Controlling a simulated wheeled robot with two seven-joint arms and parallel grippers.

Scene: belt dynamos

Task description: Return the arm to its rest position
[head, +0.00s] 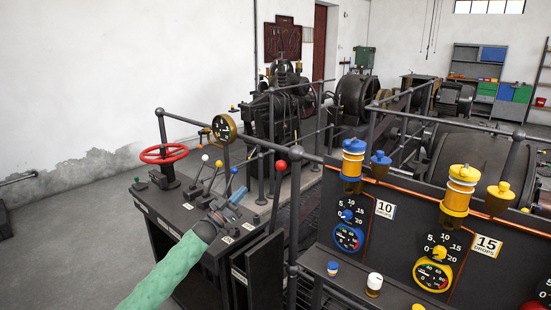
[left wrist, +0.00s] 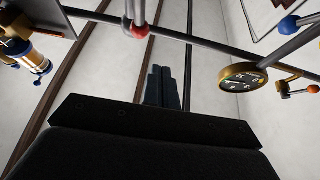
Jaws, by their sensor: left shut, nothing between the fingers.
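My left arm, in a green sleeve, reaches in from the bottom of the head view. My left gripper (head: 232,202) is over the black lever console (head: 200,222), close to the blue-knobbed lever (head: 234,171). In the left wrist view the two dark fingers (left wrist: 162,88) are together, with nothing between them. I cannot tell whether they touch a lever. Levers with white, yellow and blue knobs stand behind the gripper. A red-knobbed lever (head: 281,166) stands to its right; a red ball knob (left wrist: 140,31) also shows in the left wrist view. My right gripper is out of view.
A red handwheel (head: 164,153) and a brass gauge (head: 224,128) stand at the console's back. A black panel (head: 394,235) with dials and yellow and blue oilers is at right. Railings and belt machines are behind. Open floor (head: 70,240) lies left.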

